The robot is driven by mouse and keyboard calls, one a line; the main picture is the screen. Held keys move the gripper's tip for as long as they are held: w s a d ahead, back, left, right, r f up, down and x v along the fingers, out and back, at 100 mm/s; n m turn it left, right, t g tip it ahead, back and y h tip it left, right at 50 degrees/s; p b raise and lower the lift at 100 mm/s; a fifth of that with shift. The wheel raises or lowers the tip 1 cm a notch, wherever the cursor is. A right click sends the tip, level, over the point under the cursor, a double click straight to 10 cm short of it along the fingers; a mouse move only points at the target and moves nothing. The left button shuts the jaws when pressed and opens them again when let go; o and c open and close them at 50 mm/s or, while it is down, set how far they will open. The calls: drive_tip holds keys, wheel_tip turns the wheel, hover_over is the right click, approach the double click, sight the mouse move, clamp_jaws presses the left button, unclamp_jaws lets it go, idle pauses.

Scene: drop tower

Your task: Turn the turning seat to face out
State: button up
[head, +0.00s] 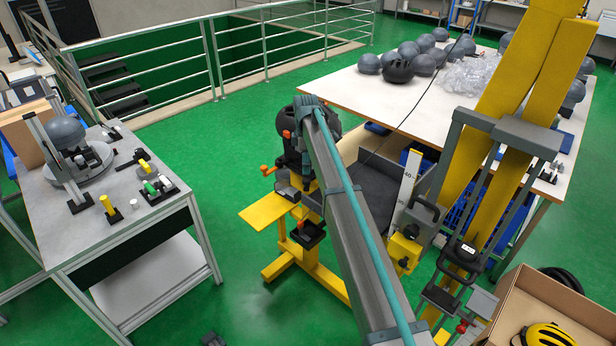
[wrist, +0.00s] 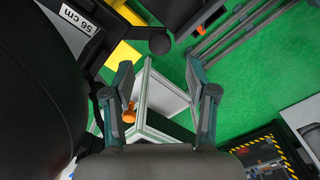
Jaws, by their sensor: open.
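In the head view, a yellow stand (head: 308,262) on the floor carries a dark round form (head: 322,118) with orange knobs (head: 268,170). This looks like the turning seat's assembly, but my arm crosses in front and hides much of it. In the wrist view, a large black rounded body (wrist: 40,85) fills the left side, with a "56 cm" label (wrist: 80,18) above it. My gripper (wrist: 160,72) is open, fingers apart. An orange knob (wrist: 128,115) shows beside the left finger's inner side; contact cannot be told. Which way the seat faces is unclear.
A grey bench (head: 150,215) with tools stands at the left. A white table (head: 345,90) with grey headforms is behind. A yellow tower (head: 500,85) rises at the right, with a cardboard box (head: 575,315) near it. Green floor is clear between bench and stand.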

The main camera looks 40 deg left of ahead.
sight(307, 180)
wheel_tip(307, 180, down, 7)
drive_tip(key=shift+p, duration=0.95)
clamp_jaws()
